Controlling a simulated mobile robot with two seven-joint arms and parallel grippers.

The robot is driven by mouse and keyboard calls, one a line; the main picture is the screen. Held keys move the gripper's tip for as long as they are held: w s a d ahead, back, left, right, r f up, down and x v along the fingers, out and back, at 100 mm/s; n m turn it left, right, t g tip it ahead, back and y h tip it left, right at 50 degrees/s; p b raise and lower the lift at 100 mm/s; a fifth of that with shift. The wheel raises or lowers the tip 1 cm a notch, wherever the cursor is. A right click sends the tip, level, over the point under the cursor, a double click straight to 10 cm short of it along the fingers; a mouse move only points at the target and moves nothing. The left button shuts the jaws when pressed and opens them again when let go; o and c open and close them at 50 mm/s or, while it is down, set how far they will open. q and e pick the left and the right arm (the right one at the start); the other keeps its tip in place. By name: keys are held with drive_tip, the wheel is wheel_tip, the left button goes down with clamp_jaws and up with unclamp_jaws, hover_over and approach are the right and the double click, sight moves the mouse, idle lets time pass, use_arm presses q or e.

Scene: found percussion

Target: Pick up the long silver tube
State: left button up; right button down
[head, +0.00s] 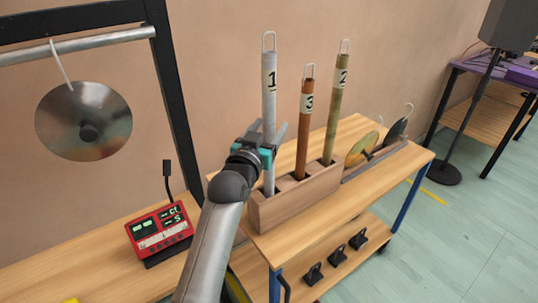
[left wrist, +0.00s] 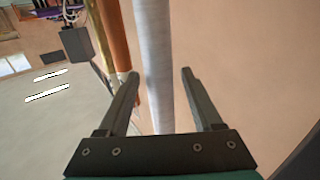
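The long silver tube (head: 269,95) stands upright in the left slot of a wooden block (head: 300,196). It has a wire loop at its top and a label "1". My left gripper (head: 276,138) is at the tube's lower half. In the left wrist view the silver tube (left wrist: 157,65) runs between the two fingers of my left gripper (left wrist: 160,75). My right gripper is not in view.
A copper tube "3" (head: 305,120) and a greenish-brown tube "2" (head: 335,105) stand close by in the same block. Discs (head: 362,148) rest in a rack on the table. A hanging gong (head: 84,121) and a red device (head: 158,229) are at left.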

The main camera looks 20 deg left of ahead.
use_arm(q)
clamp_jaws()
idle(0.3)
idle(0.9)
